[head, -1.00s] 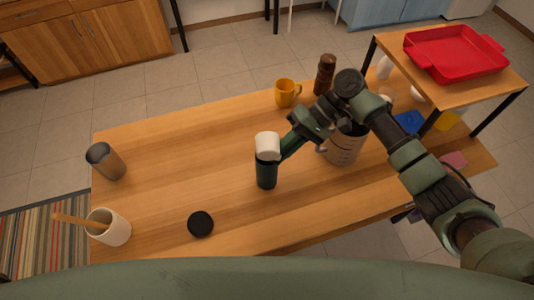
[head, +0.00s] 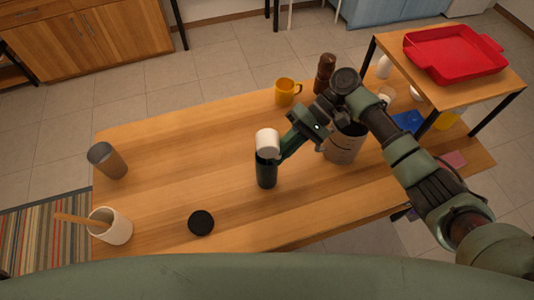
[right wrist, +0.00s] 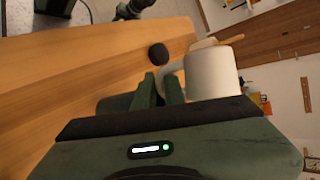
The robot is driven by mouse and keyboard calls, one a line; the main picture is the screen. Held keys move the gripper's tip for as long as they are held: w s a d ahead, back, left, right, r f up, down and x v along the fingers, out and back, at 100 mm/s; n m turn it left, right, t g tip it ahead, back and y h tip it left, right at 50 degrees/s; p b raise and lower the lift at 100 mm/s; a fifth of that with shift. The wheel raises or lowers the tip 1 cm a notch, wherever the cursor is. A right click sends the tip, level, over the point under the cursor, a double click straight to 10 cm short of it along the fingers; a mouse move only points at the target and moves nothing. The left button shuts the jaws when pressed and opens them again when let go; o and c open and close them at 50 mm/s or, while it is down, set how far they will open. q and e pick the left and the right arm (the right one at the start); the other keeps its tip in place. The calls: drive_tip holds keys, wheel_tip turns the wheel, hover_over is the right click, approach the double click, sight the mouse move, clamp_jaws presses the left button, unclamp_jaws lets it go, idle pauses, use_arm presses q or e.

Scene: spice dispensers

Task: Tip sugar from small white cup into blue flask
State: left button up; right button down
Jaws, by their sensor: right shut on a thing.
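The small white cup (head: 267,141) is tipped over just above the mouth of the dark blue-green flask (head: 266,174), which stands upright on the table. My right gripper (head: 284,153) is shut on the cup's handle, to the right of the flask. In the right wrist view, the cup (right wrist: 212,72) is beside the fingers, with its handle between them. The inside of the cup and any sugar are hidden, and the flask's mouth is mostly covered by the cup. My left gripper is out of view.
A black lid (head: 201,222) lies left of the flask. A white crock with a wooden spoon (head: 112,229) and a grey-brown tumbler (head: 107,160) stand farther left. A yellow mug (head: 287,92), a brown bottle (head: 325,73) and a large container (head: 343,147) stand behind and right.

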drive_tip(key=shift+s, duration=0.1)
drive_tip(key=shift+w+g, duration=0.2)
drive_tip(key=shift+g, duration=0.1)
drive_tip(key=shift+s, duration=0.25)
drive_tip(key=shift+w+f+m, duration=0.2)
drive_tip(key=shift+f+m, duration=0.05)
drive_tip(key=shift+m, duration=0.05)
drive_tip(key=shift+s, duration=0.1)
drive_tip(key=shift+s+g, duration=0.15)
drive_tip(key=shift+g, duration=0.15)
drive_tip(key=shift+w+f+b, duration=0.2)
drive_tip(key=shift+w+b, duration=0.05)
drive_tip(key=shift+b, duration=0.05)
